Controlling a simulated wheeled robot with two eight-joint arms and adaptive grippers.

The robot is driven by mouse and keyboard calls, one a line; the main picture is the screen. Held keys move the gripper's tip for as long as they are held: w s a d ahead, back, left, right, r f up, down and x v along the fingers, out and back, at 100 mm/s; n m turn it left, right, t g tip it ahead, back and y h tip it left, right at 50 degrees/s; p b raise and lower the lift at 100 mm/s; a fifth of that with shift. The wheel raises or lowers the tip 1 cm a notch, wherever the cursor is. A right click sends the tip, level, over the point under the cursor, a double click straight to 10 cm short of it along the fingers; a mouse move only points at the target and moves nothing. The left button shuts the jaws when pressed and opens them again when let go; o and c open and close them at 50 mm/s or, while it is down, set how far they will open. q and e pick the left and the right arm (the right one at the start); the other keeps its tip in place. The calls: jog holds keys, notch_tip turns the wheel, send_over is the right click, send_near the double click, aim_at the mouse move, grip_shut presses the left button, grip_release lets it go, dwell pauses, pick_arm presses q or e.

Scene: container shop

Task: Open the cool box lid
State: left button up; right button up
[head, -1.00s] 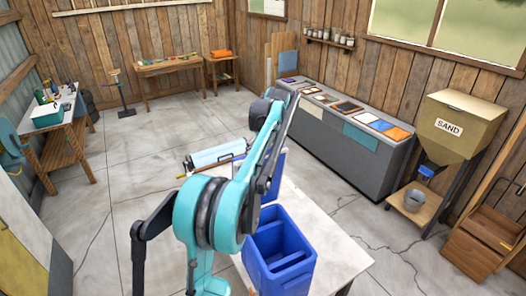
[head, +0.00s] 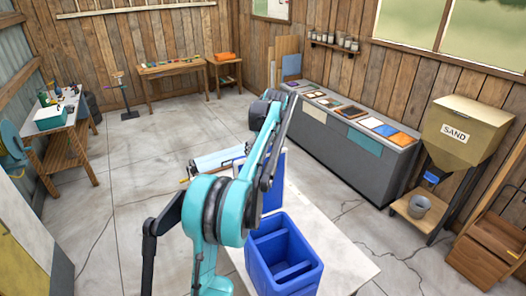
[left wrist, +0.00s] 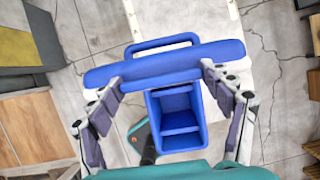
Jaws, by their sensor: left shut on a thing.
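The blue cool box (head: 284,255) stands open on the pale table, and I see into its divided inside. Its blue lid (head: 273,190) stands raised at the box's far side, partly hidden behind my left arm. In the left wrist view the lid (left wrist: 165,66) spans the picture above the open box (left wrist: 178,118), with a loop handle (left wrist: 160,42) on its far side. My left gripper (left wrist: 167,84) is shut on the lid, its fingers at either side of it. In the head view the gripper is hidden behind the arm. My right gripper is not in view.
The white table (head: 340,262) has free room right of the box. A pale blue roll (head: 215,160) lies beyond my arm. A long grey counter (head: 370,165) with colour samples and a sand hopper (head: 465,130) stand to the right.

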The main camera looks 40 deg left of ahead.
pick_arm(q)
jog(key=shift+s+f, duration=0.15)
jog(key=shift+f, duration=0.25)
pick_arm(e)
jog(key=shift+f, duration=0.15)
pick_arm(q)
jog(key=o, duration=1.7)
jog(key=shift+a, duration=0.1)
jog(key=shift+c, duration=0.2)
jog(key=shift+w+a+f, duration=0.3)
jog(key=shift+w+a, duration=0.05)
jog(key=shift+a, duration=0.15)
jog(key=shift+s+d+r, duration=0.1)
jog(key=shift+d+r, duration=0.15)
jog(key=v, duration=1.1)
jog(key=shift+a+r, duration=0.2)
jog(key=shift+r, duration=0.15)
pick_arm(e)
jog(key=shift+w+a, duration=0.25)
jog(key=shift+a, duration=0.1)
